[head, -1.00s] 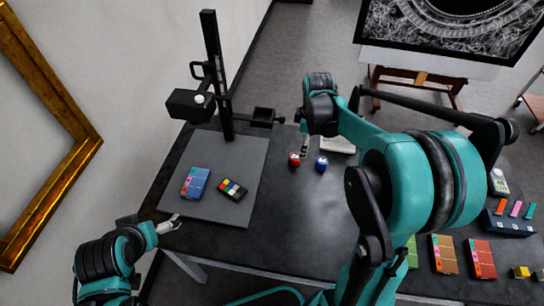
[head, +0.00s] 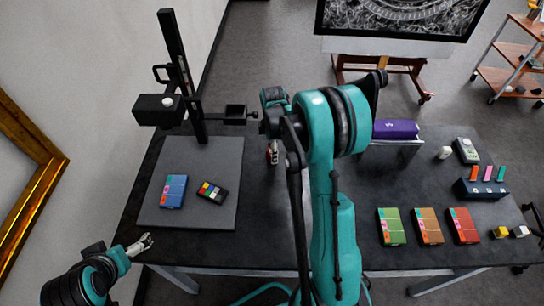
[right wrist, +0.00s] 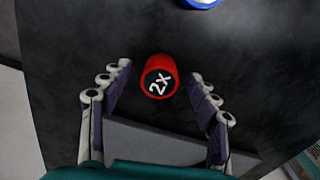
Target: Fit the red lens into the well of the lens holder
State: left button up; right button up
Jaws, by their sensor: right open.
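The red lens (right wrist: 159,76) is a short red cylinder with a black top marked "2x". In the right wrist view it stands on the dark table, between and a little beyond the spread fingers. My right gripper (right wrist: 160,105) is open and empty; no finger visibly touches the lens. In the head view the right gripper (head: 272,153) points down near the back of the table and largely hides the lens. A square black holder (head: 235,111) on the stand's column looks like the lens holder; its well is not clear. My left gripper (head: 141,244) is empty at the table's front left; its opening is unclear.
A blue lens (right wrist: 203,3) stands close by. More boxes lie on the right, including a red one (head: 464,226).

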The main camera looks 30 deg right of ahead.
jog(key=c, duration=1.3)
jog(key=shift+o, duration=0.2)
jog(key=shift+r, duration=0.1)
